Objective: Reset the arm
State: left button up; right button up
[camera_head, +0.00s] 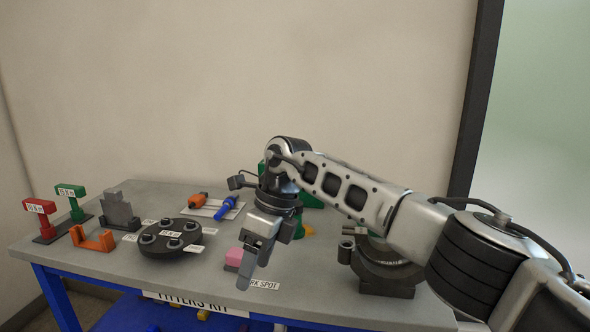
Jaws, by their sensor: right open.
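My right arm comes in from the right and reaches over the grey-topped cart (75,262). Its gripper (250,272) hangs fingers down above the front middle of the cart. It is open, seen from the side, and nothing shows between its fingers. A pink block (234,257) is just left of the fingers and partly behind them; I cannot tell how far apart they are. My left gripper is not in view.
A black disc with bolts (170,238) lies left of the gripper. Red (40,208) and green (71,192) labelled tools, an orange bracket (92,240) and a grey block (118,211) stand farther left. Orange and blue tools (227,207) lie behind. A dark round fixture (385,268) sits under my arm.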

jog(key=s+a+f+m+g+y, duration=0.3)
jog(key=s+a+m+y, duration=0.3)
jog(key=s+a+y, duration=0.6)
jog(key=w+d+f+m+t+h, duration=0.1)
jog(key=d+f+m+t+h, duration=0.35)
jog(key=d+m+t, duration=0.85)
jog(key=w+d+f+m+t+h, duration=0.2)
jog(key=d+f+m+t, duration=0.55)
jog(key=m, duration=1.25)
jog(key=s+d+f+m+g+h, duration=0.5)
jog(key=s+d+f+m, duration=0.3)
jog(key=s+d+f, duration=0.4)
jog(key=s+h, duration=0.1)
jog(key=s, duration=0.2)
jog(key=shift+d+f+m+g, duration=0.15)
jog(key=shift+d+m+g, duration=0.2)
jog(key=shift+d+m, duration=0.05)
